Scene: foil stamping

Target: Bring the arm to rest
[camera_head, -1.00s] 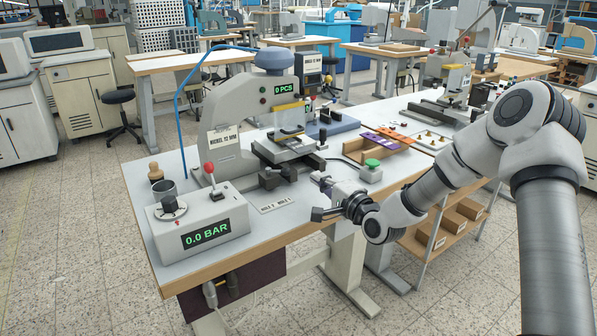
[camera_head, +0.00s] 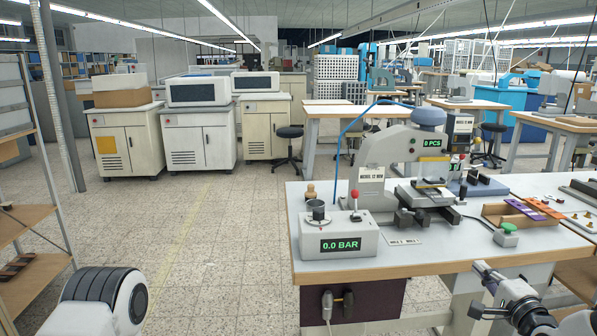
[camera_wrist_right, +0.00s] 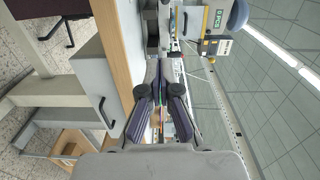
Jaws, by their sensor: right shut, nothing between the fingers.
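My right gripper (camera_head: 476,288) is at the lower right of the head view, in front of the table's front edge. Its jaws are shut and empty. In the right wrist view the dark fingers of this gripper (camera_wrist_right: 157,68) point at the bench, with nothing held between them. Part of my left arm (camera_head: 100,300) shows at the lower left of the head view; its gripper is out of the picture.
The worktable (camera_head: 440,255) carries a pressure box (camera_head: 340,242) reading 0.0 BAR, a stamping press (camera_head: 385,150) with a 0 PCS display, a green button (camera_head: 508,228) and a wooden tray (camera_head: 497,217). Open tiled floor (camera_head: 210,260) lies left of it. A shelf (camera_head: 30,220) stands far left.

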